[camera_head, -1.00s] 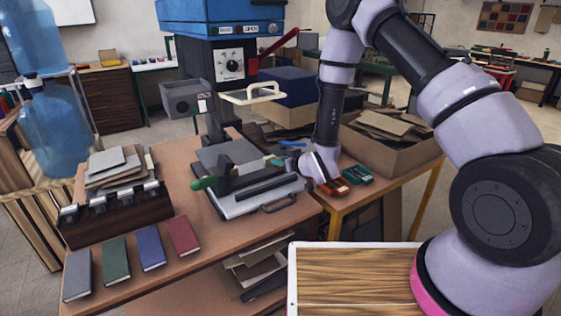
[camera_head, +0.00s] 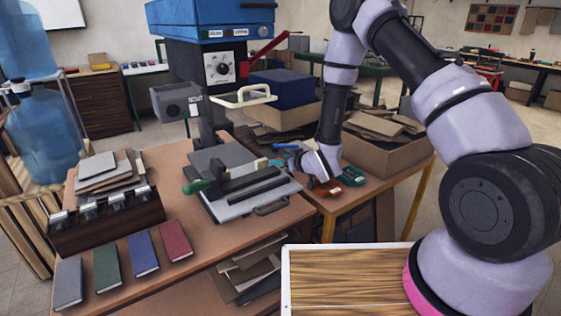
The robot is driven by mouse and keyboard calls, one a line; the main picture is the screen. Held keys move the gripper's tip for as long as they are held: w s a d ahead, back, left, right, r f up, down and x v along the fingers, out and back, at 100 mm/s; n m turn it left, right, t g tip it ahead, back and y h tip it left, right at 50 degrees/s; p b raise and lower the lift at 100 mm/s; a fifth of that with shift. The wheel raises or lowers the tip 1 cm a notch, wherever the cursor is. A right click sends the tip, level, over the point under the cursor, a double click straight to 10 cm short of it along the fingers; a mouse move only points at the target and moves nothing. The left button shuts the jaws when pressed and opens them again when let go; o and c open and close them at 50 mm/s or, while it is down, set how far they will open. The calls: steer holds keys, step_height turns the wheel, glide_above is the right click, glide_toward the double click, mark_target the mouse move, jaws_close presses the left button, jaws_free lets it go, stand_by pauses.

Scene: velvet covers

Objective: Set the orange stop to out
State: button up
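No part in view can be made out for certain as the orange stop. A red-orange piece (camera_head: 325,186) lies on the side table by my wrist, beside a teal piece (camera_head: 353,177); whether it is the stop I cannot tell. My gripper (camera_head: 300,163) points down and left, low at the right edge of the grey plate fixture (camera_head: 232,206) on the workbench. Its fingers are small, dark and partly hidden, so their opening does not show. A green-handled tool (camera_head: 197,187) lies at the fixture's left side.
The blue press (camera_head: 212,20) with a dial (camera_head: 220,68), red lever (camera_head: 268,47) and cream handle (camera_head: 243,97) stands behind the fixture. A cardboard box (camera_head: 385,155) is right of my wrist. Several books and a clamp rack (camera_head: 108,222) fill the bench's left.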

steer(key=shift+s, duration=0.15)
steer(key=v, duration=1)
steer(key=shift+s+d+r, duration=0.15)
steer(key=shift+s+d, duration=0.05)
steer(key=w+d+r+m+g+h, duration=0.1)
steer(key=d+r+m+h, duration=0.2)
steer(key=d+r, duration=0.6)
steer(key=w+d+r+m+h, duration=0.1)
steer(key=d+r+m+h, duration=0.3)
steer(key=r, duration=0.8)
steer(key=s+d+r+m+g, duration=0.1)
steer(key=s+r, duration=0.3)
steer(key=s, duration=0.4)
steer(key=s+d+r+m+g+y, duration=0.1)
steer(key=s+d+r, duration=0.2)
steer(key=s+r, duration=0.2)
steer(key=s+d+r+m+g, duration=0.1)
steer(key=s+r, duration=0.4)
steer(key=s, duration=0.5)
steer(key=shift+s+d+r+m+y, duration=0.25)
steer(key=shift+s+d+m+y, duration=0.15)
steer(key=shift+d+m, duration=0.1)
